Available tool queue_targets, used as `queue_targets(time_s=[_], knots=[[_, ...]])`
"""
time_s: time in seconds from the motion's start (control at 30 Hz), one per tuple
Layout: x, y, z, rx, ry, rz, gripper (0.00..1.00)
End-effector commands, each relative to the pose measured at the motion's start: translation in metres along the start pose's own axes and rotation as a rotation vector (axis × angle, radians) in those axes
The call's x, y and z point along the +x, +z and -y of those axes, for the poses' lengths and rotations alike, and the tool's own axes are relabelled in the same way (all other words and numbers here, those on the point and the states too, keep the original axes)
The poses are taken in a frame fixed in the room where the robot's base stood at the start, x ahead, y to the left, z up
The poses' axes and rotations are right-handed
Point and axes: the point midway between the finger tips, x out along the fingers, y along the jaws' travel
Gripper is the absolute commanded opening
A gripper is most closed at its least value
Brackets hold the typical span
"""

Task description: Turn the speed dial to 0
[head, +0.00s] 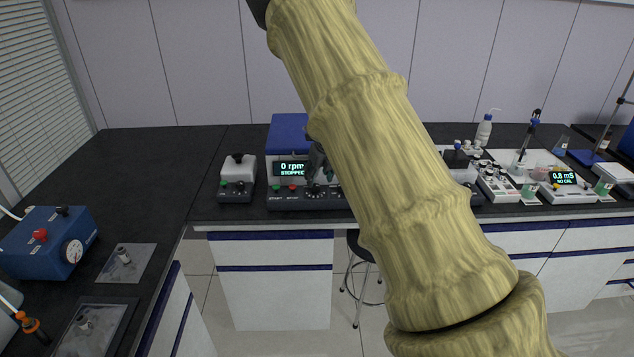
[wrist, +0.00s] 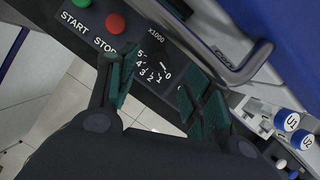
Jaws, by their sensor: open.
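The speed dial (wrist: 154,64) is on the black front panel of a blue and white machine, beside a printed 0 to 5 scale marked x1000. The dark knob barely stands out from the panel, and I cannot tell where its pointer sits. The machine's display (head: 291,168) reads 0 rpm, STOPPED. My gripper (wrist: 158,82) is open, with its green-padded fingers on either side of the dial area. I cannot tell whether they touch it. In the head view my gripper (head: 318,168) is in front of the machine, partly hidden by my arm.
The green START button (wrist: 81,3) and red STOP button (wrist: 115,23) lie left of the dial. A small white-and-black device (head: 237,178) stands left of the machine. A blue box with a gauge (head: 48,243) is on the left bench. Instruments and bottles fill the right bench.

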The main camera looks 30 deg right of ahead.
Motion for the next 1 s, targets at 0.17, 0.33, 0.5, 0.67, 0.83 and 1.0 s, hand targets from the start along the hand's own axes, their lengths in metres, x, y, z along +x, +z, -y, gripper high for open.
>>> queue_targets(time_s=[0.17, 0.33, 0.5, 0.67, 0.83, 1.0], knots=[[-0.033, 0.000, 0.000, -0.001, -0.001, 0.001, 0.51], [-0.055, 0.000, 0.000, -0.001, -0.001, 0.000, 0.51], [-0.066, 0.000, 0.000, -0.001, 0.000, -0.001, 0.51], [-0.069, 0.000, 0.000, -0.001, 0.000, -0.001, 0.51], [-0.068, 0.000, 0.000, -0.001, 0.000, -0.001, 0.51], [-0.068, 0.000, 0.000, -0.001, 0.000, -0.001, 0.51]])
